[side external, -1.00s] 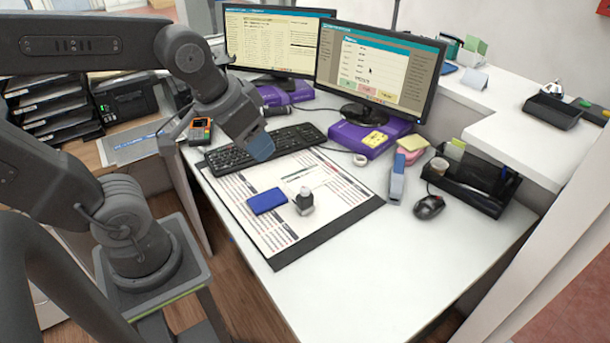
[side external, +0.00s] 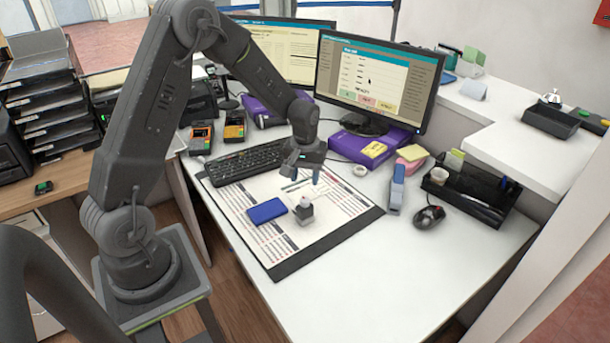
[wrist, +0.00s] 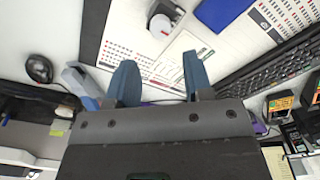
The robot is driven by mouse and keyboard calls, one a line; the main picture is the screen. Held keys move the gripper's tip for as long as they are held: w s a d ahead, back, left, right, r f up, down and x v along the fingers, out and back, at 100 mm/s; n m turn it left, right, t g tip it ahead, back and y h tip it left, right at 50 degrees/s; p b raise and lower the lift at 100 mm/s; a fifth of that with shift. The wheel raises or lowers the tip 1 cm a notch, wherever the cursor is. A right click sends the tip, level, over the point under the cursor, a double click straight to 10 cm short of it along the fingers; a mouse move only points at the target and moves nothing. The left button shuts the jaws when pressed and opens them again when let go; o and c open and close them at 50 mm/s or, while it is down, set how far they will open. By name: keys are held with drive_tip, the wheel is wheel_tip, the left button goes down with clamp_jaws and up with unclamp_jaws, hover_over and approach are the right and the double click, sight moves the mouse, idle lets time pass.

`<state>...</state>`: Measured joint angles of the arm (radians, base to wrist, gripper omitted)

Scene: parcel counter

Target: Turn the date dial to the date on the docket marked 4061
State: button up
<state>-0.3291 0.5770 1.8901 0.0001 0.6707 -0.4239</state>
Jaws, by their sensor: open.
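A small dark stamp with a pale top (side external: 305,212), perhaps the one bearing the date dial, stands upright on the printed desk mat (side external: 345,222). It also shows at the top of the wrist view (wrist: 163,22). A blue pad (side external: 267,211) lies left of it. A white docket-like slip (side external: 293,187) lies behind the stamp; its number and date are too small to read. My gripper (side external: 305,177) is open and empty, its blue fingers pointing down above the mat behind the stamp. In the wrist view, my gripper (wrist: 158,62) has the slip beyond its spread fingers.
A keyboard (side external: 250,162) lies behind the mat at left. Two monitors stand at the back, one (side external: 375,85) on a purple box. A blue-and-grey stapler-like object (side external: 397,188), a mouse (side external: 429,217) and a black organizer (side external: 470,188) are at right. The front of the desk is clear.

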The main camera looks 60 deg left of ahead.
sight(305, 199)
drive_tip(key=shift+f, duration=4.15)
drive_tip(key=shift+c, duration=0.5)
drive_tip(key=c, duration=0.6)
drive_tip(key=m, duration=1.2)
